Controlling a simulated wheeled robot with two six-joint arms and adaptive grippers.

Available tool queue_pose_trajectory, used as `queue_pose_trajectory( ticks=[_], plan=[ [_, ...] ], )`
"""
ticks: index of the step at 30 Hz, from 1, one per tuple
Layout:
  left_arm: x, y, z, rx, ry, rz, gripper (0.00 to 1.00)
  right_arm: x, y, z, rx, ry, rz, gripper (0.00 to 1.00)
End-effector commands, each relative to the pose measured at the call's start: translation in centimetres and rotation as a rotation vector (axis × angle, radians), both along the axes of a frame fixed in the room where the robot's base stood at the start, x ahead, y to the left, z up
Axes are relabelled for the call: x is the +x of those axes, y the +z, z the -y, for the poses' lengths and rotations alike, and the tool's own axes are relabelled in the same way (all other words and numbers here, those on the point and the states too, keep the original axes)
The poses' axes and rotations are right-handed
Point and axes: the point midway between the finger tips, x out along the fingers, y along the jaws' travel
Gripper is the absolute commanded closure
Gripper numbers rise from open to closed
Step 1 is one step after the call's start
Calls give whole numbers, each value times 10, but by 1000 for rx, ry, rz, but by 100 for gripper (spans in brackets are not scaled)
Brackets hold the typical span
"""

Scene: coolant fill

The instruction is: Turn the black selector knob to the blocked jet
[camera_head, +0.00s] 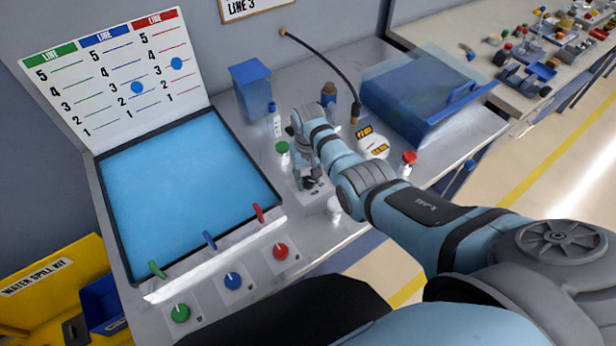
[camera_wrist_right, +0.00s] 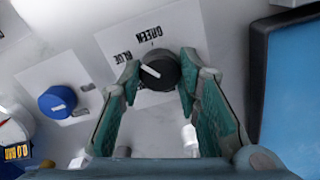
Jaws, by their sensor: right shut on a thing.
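The black selector knob (camera_wrist_right: 160,70) sits on a white plate with the words GREEN and BLUE readable; any other word is hidden. Its white pointer line slants toward the BLUE side. My right gripper (camera_wrist_right: 158,82) has one finger on each side of the knob and is shut on it. In the head view my right gripper (camera_head: 306,180) reaches down to the knob's plate and mostly hides the knob. Green (camera_head: 156,269), blue (camera_head: 209,240) and red (camera_head: 258,213) tabs stand along the blue basin's (camera_head: 185,195) front edge. My left gripper is not in view.
Green (camera_head: 180,312), blue (camera_head: 232,281) and red (camera_head: 281,251) knobs line the front panel. A chart (camera_head: 110,75) with two blue dots stands behind the basin.

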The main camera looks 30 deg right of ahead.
Motion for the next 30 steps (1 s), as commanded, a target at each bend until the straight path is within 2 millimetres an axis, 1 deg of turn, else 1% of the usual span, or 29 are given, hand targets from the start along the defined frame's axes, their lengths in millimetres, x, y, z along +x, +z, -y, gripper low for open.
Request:
queue_pose_trajectory(
  ticks=[1,12,18,24,30],
  plan=[
    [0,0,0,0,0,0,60,-4,-4,-1,2,-40,-13,97],
    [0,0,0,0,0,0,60,-5,-4,-2,1,-379,-15,97],
    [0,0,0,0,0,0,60,-5,-4,-2,0,-522,-16,97],
    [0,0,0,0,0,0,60,-5,-4,-2,1,-614,-16,97],
    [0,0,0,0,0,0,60,-5,-4,-2,1,-656,-16,97]
  ],
)
